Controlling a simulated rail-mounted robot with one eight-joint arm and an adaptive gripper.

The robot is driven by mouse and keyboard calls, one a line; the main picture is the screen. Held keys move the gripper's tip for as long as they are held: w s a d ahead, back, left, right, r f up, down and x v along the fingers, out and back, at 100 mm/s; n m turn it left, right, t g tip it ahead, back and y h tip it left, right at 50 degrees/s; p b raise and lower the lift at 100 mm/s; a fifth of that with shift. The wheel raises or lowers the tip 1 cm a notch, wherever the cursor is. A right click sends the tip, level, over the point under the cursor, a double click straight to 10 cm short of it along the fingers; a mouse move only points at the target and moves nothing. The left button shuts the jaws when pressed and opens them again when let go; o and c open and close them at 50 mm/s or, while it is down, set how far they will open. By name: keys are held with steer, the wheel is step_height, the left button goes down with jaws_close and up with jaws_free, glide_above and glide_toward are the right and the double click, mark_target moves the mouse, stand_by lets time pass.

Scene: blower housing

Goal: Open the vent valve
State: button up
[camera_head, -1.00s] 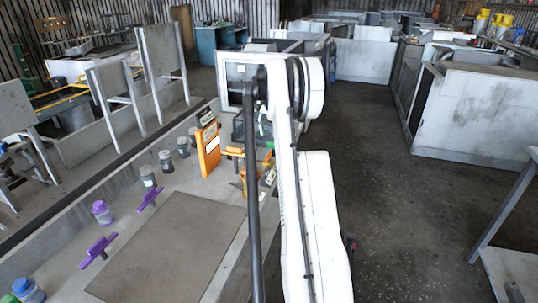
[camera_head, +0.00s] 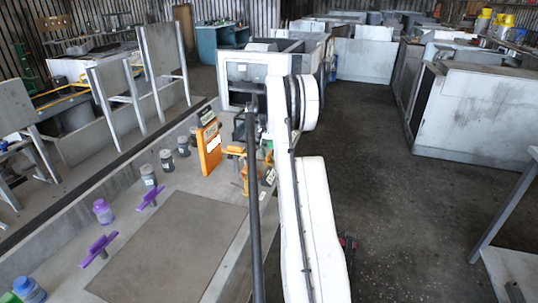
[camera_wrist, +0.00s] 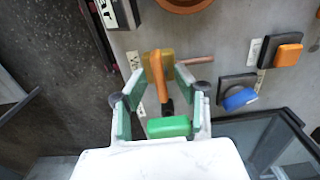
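In the wrist view, a valve with a yellow body and a long orange handle (camera_wrist: 158,75) sits on the grey bench, with a copper-coloured pipe (camera_wrist: 195,61) running right from it. My gripper (camera_wrist: 159,74) is open. Its green-padded fingers stand apart on either side of the orange handle, with gaps visible; I cannot tell whether either touches. A green block (camera_wrist: 170,127) shows between the finger bases, below the handle. In the head view, my arm hides the gripper; orange-yellow parts (camera_head: 243,180) show beside it.
A blue switch (camera_wrist: 239,98) and an orange switch (camera_wrist: 288,54) on dark bases lie to the right. An orange round part (camera_wrist: 184,3) is at the top edge. In the head view, an orange panel (camera_head: 208,150) stands on the bench, with purple handles (camera_head: 98,249) nearer.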

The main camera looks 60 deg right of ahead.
jaws_close()
